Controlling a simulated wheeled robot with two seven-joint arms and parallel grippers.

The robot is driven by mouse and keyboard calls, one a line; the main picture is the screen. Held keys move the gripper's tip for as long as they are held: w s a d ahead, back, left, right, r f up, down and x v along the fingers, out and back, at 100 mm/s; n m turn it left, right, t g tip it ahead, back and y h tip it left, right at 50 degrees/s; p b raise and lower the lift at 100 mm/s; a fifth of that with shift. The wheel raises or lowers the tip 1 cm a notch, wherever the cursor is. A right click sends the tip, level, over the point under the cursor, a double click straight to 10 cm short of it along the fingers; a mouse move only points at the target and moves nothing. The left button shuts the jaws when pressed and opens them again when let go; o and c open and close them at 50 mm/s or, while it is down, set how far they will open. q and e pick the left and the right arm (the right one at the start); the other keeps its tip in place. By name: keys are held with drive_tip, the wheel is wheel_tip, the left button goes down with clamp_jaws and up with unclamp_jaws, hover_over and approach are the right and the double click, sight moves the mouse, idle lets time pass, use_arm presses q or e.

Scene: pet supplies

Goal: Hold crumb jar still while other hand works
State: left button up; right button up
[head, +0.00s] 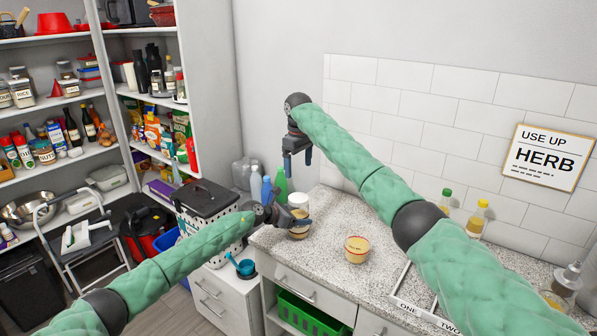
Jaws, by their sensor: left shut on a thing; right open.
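The crumb jar (299,231), with a white top and tan contents, stands upright near the left end of the speckled counter (330,275). My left gripper (290,217) is shut on the jar from its left side and partly hides it. My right gripper (297,161) hangs open and empty above the jar, fingers pointing down, apart from it.
A short tub (357,249) with tan contents stands right of the jar. Green and blue bottles (281,184) are behind it. Two bottles (477,219) stand near the tiled wall. A tray marked ONE and TWO (403,300) lies at the front right.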

use_arm(q)
drive_tip(key=o, duration=1.9)
drive_tip(key=shift+o, duration=0.2)
drive_tip(key=shift+a, duration=0.15)
drive_tip(key=b+v, duration=0.3)
drive_tip(key=v, duration=0.4)
drive_tip(key=shift+a+r, duration=0.15)
drive_tip(key=shift+a, duration=0.05)
drive_tip(key=shift+s, duration=0.15)
